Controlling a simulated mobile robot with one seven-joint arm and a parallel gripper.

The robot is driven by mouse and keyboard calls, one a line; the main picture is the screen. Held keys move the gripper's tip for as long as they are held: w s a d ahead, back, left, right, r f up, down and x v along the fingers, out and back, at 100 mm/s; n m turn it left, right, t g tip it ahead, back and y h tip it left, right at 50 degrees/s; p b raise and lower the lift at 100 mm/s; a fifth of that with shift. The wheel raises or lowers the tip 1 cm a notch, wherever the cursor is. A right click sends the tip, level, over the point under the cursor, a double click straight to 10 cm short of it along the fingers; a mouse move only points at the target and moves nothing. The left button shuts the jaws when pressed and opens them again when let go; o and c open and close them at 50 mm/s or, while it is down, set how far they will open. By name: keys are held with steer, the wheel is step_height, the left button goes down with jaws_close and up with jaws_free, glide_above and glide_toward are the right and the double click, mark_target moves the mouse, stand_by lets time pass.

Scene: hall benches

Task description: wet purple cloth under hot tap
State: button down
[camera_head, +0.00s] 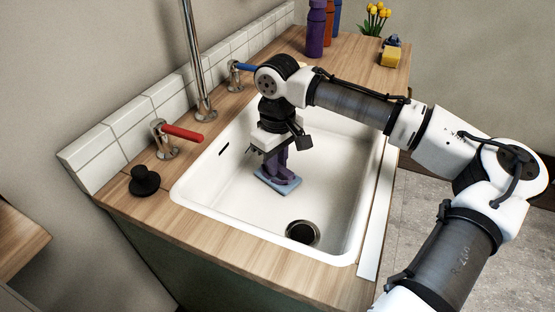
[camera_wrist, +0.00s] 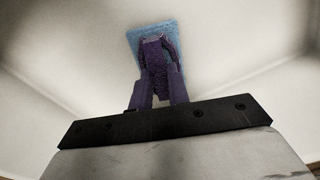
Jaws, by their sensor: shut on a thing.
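My gripper (camera_head: 276,166) points down inside the white sink (camera_head: 325,190), near its back wall. It is shut on the purple cloth, a dark bunched piece that shows between the fingers in the wrist view (camera_wrist: 154,60). The fingers look purple too, so the cloth's edges are hard to tell. A light blue flat piece (camera_head: 287,188) lies on the sink floor just below; it also shows in the wrist view (camera_wrist: 172,36). I cannot tell whether the purple cloth touches it. The red-handled hot tap (camera_head: 183,132) stands behind the sink's left part, beside the tall spout (camera_head: 196,62).
The drain (camera_head: 302,233) is open at the sink's front. A black stopper (camera_head: 145,181) sits on the left counter. Bottles (camera_head: 315,30), a yellow sponge (camera_head: 390,57) and yellow flowers (camera_head: 376,14) stand at the far end.

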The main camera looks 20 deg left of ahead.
steer(key=c, duration=1.3)
jaws_free()
steer(key=shift+o, duration=0.2)
